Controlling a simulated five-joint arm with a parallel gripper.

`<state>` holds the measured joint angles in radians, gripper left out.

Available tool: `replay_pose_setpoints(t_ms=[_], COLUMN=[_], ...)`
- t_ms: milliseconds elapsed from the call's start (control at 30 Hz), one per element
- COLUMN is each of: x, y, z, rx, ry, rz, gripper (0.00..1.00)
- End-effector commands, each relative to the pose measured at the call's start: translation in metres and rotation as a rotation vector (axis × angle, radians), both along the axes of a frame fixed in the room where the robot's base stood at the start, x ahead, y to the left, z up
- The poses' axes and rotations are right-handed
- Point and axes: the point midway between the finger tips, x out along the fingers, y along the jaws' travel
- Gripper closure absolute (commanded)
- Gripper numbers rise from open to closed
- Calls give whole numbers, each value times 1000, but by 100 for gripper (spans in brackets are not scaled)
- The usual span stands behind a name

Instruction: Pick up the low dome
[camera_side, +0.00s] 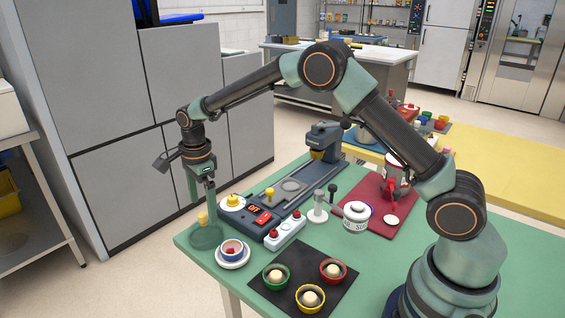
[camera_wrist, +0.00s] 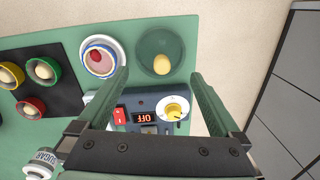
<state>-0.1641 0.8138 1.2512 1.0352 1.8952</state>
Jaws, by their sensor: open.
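Several small rounded pieces are in view, and I cannot tell for sure which is the low dome. A pale yellow rounded piece (camera_wrist: 162,64) stands on a dark green round dish (camera_wrist: 150,45); it also shows in the side view (camera_side: 203,218). A red rounded piece (camera_wrist: 96,56) sits in a blue-rimmed bowl on a white saucer. A flat cream dome (camera_side: 391,220) lies on the red mat. My gripper (camera_wrist: 157,77) is open and empty, pointing down above the dish, with the pale yellow piece between its fingertips in the wrist view. The gap's height is unclear.
A dark blue device (camera_side: 275,205) with a red switch, display and white-and-yellow dial (camera_wrist: 173,108) stands beside the dish. Bowls with cream balls sit on a black mat (camera_side: 268,297). A sugar pot (camera_side: 356,217) and a red mat (camera_side: 365,195) lie further right. Table edge is close.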

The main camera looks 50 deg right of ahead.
Motion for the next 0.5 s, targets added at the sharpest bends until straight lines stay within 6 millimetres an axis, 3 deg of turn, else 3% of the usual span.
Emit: replay_pose_setpoints(t_ms=[300, 500], x=[1, 2], y=[3, 3], z=[-42, -49], rx=[-1, 0], ry=[3, 0], rz=[1, 1], gripper=[0, 0])
